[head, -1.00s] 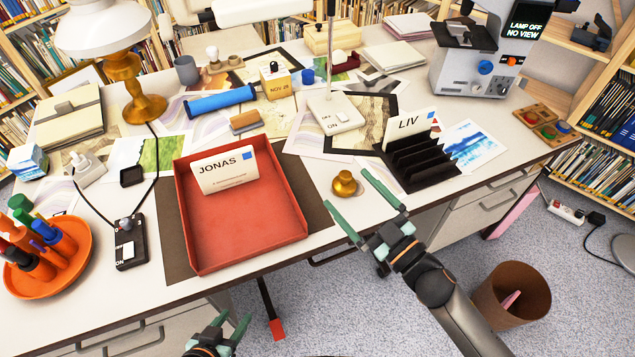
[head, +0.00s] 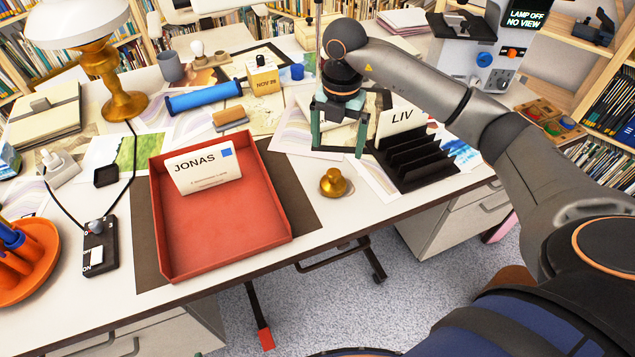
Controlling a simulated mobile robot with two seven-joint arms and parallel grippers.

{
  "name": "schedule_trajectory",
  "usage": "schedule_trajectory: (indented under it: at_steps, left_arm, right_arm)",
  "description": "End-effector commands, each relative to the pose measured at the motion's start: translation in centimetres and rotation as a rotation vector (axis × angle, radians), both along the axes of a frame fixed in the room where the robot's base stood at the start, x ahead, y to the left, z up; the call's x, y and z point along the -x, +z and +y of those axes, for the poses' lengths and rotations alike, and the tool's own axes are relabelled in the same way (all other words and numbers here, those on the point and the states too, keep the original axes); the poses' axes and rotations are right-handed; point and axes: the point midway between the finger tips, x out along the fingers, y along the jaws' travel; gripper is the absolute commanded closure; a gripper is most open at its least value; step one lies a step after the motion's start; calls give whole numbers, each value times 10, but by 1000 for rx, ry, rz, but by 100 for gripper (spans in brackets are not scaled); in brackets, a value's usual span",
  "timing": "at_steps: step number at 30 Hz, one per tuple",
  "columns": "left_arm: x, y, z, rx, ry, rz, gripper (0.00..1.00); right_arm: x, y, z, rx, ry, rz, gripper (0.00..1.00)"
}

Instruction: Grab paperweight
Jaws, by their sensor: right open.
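The paperweight, a small brass knob on a round base (head: 334,182), stands upright on the white desk between the red tray and the black letter rack. My right gripper (head: 338,152) is above the desk just behind the paperweight in the picture, fingers pointing down and spread apart. Nothing is between its fingers, and it looks apart from the paperweight. My left gripper is out of the picture.
The red tray (head: 225,249) with the JONAS card (head: 204,170) is left of the paperweight. The black rack (head: 432,168) with the LIV card (head: 402,120) is to its right. The desk's front edge is close by.

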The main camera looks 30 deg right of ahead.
Motion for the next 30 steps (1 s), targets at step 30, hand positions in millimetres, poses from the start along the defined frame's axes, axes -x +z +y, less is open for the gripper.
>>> schedule_trajectory:
  at_steps: [30]
  left_arm:
    - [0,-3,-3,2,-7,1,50]
  right_arm:
    - [-3,-122,2,5,-3,2,0]
